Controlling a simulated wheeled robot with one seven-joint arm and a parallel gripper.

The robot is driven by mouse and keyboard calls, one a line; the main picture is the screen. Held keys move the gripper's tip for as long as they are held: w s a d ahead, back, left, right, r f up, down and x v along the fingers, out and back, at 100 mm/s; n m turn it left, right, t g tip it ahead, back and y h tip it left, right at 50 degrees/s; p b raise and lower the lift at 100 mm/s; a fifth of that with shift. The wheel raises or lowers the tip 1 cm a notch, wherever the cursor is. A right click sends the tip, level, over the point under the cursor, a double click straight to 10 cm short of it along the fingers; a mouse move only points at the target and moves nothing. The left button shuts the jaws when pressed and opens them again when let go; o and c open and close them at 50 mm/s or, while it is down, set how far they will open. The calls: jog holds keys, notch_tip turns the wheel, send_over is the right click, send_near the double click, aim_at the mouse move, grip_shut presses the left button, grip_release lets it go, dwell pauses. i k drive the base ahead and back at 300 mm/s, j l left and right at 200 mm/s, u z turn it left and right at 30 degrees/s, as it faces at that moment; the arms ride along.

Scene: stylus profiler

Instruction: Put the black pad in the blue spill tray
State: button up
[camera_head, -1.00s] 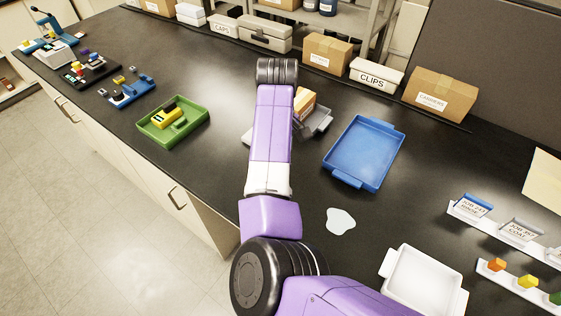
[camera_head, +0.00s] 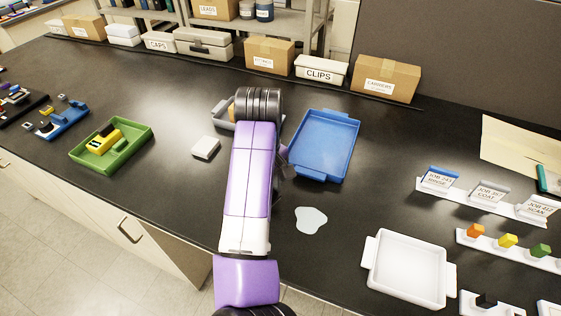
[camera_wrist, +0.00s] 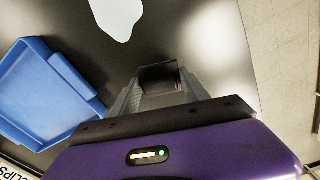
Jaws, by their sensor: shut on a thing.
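The blue spill tray (camera_head: 322,148) stands on the bench just right of my arm and is empty. It also shows at the left of the wrist view (camera_wrist: 40,95). In the wrist view my gripper (camera_wrist: 158,84) is shut on a small dark piece, which looks like the black pad (camera_wrist: 158,72). The pad sits between the fingertips, above the dark bench and to the side of the blue tray, not over it.
A pale puddle (camera_head: 311,220) lies in front of the blue tray. A white tray (camera_head: 408,271) stands front right, near card holders and coloured blocks. A small white box (camera_head: 205,147), a grey tray (camera_head: 222,118) and a green tray (camera_head: 84,154) are left. Boxes line the back.

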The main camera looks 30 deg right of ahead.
aim_at(328, 131)
jog(key=i+j+z, duration=1.1)
jog(key=j, duration=0.35)
jog(key=i+j+z, duration=0.3)
jog(key=j, duration=0.2)
jog(key=k, duration=0.1)
